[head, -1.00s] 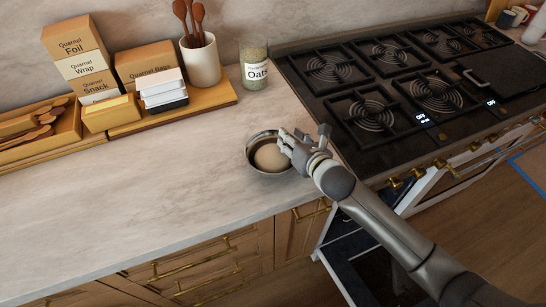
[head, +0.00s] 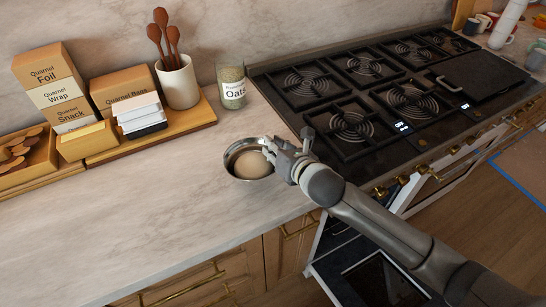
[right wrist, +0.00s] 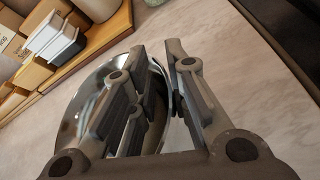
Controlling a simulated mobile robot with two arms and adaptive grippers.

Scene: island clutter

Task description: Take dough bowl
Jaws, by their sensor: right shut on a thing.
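The dough bowl (head: 231,155) is a small shiny metal bowl with a round pale lump of dough (head: 252,165) in it. It is at the right part of the marble counter, near the stove. My right gripper (head: 273,153) is at the bowl's right rim, shut on it. In the right wrist view the bowl's shiny wall (right wrist: 92,92) passes between the fingers (right wrist: 165,95), which hide part of it; the dough is not visible there. Whether the bowl touches the counter I cannot tell. My left gripper is not in view.
A black gas stove (head: 375,95) is to the right of the bowl. An oats jar (head: 231,88), a utensil crock (head: 179,83) and stacked boxes (head: 52,85) stand along the back. The counter (head: 120,215) left of the bowl is clear. An oven door (head: 375,285) stands open below.

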